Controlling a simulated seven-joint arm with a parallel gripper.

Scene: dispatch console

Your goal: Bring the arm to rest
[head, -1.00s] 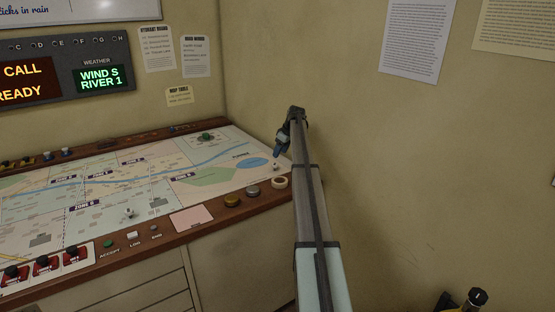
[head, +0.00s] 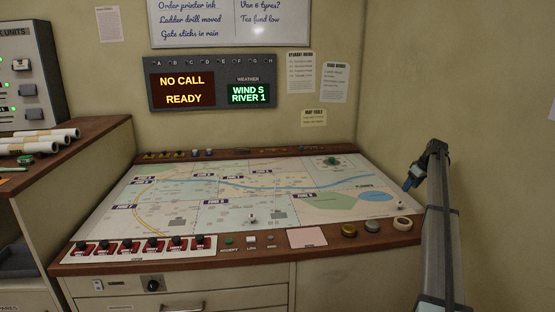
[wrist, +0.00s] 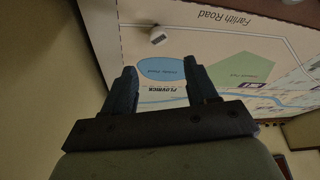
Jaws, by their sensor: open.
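My gripper (head: 408,185) is at the right end of the map console (head: 190,249), close to the right wall. Its jaws point down and to the left in the head view. In the wrist view my gripper (wrist: 158,85) shows two dark fingers spread apart with nothing between them. Beyond the fingertips lies the map (wrist: 210,45) with its blue lake patch. A small white piece (wrist: 158,36) sits on the map beyond the fingers. My grey arm rises along the right side of the head view.
Several red switches (head: 143,247) line the console's front left edge. A tape roll (head: 402,223) and two round buttons stand at the front right. The display board (head: 211,82) reads NO CALL, READY. Rolled papers (head: 40,141) lie on the left cabinet. The map's middle is mostly clear.

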